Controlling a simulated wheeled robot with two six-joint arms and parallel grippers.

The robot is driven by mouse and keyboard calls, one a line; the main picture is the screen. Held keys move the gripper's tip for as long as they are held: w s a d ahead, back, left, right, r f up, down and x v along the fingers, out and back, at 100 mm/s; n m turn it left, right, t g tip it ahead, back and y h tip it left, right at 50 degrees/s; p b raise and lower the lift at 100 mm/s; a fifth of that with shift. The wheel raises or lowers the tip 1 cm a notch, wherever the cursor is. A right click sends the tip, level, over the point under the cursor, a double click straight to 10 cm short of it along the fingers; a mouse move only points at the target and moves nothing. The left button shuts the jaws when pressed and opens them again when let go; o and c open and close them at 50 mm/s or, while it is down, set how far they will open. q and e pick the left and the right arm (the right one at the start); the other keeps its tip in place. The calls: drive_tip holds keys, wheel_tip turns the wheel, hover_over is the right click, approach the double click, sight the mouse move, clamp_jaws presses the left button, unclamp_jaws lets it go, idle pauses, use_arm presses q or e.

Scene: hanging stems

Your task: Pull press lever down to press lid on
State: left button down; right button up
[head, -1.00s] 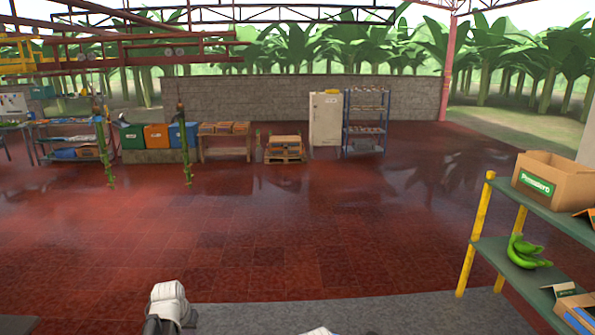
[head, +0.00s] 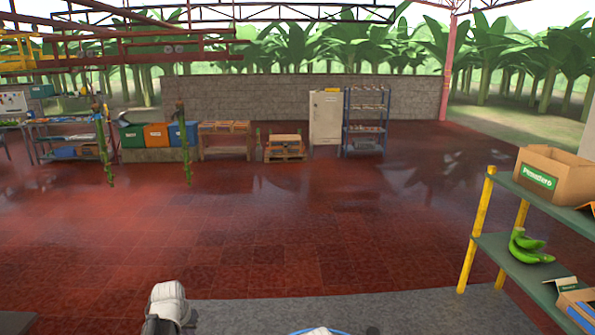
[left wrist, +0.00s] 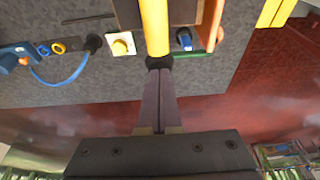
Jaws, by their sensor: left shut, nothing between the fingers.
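In the left wrist view my left gripper (left wrist: 159,82) is shut with nothing between its fingers. Its fingertips point at the black end of a yellow bar (left wrist: 154,28), which may be the press lever. The tips overlap or nearly meet that black end in the picture; I cannot tell whether they touch. In the head view only a white part of my left arm shows at the bottom edge; the gripper is out of that frame. A blue curved rim (head: 300,332) barely shows at the bottom. I cannot make out the lid. My right gripper is not in view.
A grey surface (left wrist: 60,75) carries a white box with a yellow knob (left wrist: 121,44) and a blue cable (left wrist: 62,82). A green shelf with yellow posts (head: 478,230) holds a carton (head: 560,176) and bananas (head: 528,247) at right. The red floor (head: 290,240) is open.

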use_arm(q)
drive_tip(key=shift+f+b, duration=1.75)
drive_tip(key=shift+b, duration=0.05)
idle(5.7)
